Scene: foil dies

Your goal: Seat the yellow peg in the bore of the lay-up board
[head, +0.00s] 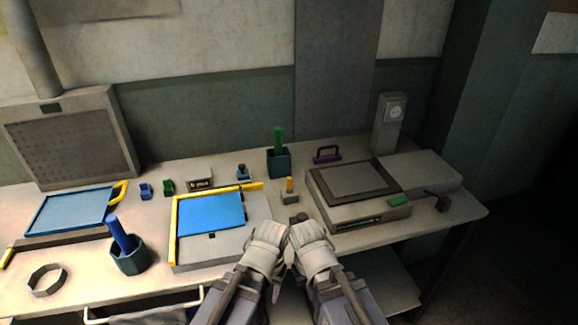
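The yellow peg (289,185) stands upright in a small grey block (290,198), just right of the lay-up board. The lay-up board (240,240) is a pale slab with yellow rails along its left and back edges and a blue sheet (209,213) on it. A small dark spot (212,236) shows in front of the sheet; I cannot tell if it is the bore. My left gripper (272,228) and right gripper (302,226) are side by side at the front of the table, in front of the peg and apart from it. Their finger openings are not clear.
A grey press-like box (355,208) stands to the right. A dark cup with a green rod (278,140) stands behind the peg. A cup with a blue rod (121,236) and a ring (47,282) are left. A blue tray (72,210) lies farther left.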

